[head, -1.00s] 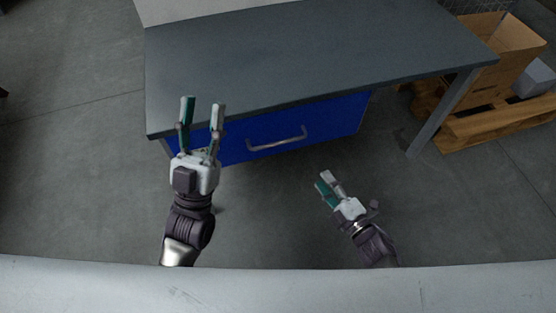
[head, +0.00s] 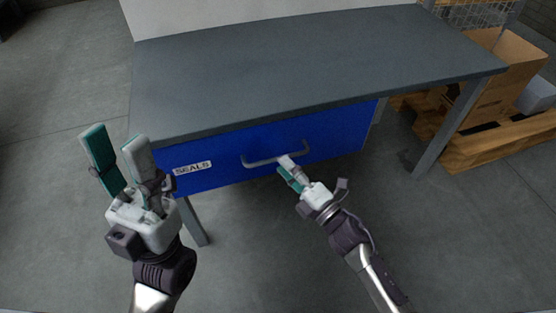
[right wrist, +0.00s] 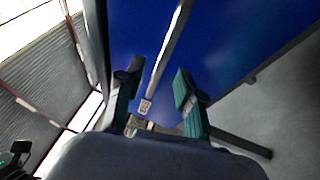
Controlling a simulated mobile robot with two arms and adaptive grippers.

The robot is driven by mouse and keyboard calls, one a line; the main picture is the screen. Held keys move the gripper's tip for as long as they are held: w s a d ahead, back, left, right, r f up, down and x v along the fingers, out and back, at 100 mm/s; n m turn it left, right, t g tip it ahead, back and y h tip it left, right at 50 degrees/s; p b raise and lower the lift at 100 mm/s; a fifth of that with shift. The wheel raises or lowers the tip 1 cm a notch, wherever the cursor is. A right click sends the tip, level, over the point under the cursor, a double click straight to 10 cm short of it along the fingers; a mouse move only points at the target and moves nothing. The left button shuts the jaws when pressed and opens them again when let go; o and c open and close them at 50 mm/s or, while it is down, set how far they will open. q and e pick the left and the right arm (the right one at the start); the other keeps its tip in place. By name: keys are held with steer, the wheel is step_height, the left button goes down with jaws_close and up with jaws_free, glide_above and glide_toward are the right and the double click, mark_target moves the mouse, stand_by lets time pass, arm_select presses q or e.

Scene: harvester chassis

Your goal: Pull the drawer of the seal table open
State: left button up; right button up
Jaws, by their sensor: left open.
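The seal table (head: 300,62) has a dark grey top and a blue drawer (head: 345,130) under its front edge, labelled SEALS. The drawer front looks closed, about in line with the tabletop edge. Its grey bar handle (head: 262,162) is in the middle of the front. My right gripper (head: 284,166) is at the right part of the handle. In the right wrist view, its fingers (right wrist: 158,82) stand apart, with the handle bar (right wrist: 170,48) running between them; contact cannot be told. My left gripper (head: 114,136) is open and empty, left of the table's front corner.
A wooden pallet (head: 470,150) with cardboard boxes (head: 505,75) stands right of the table. The table legs (head: 447,128) stand at its corners. The grey floor in front of the drawer is clear apart from my arms.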

mark_target(278, 157)
steer(key=shift+x, duration=1.85)
jaws_close()
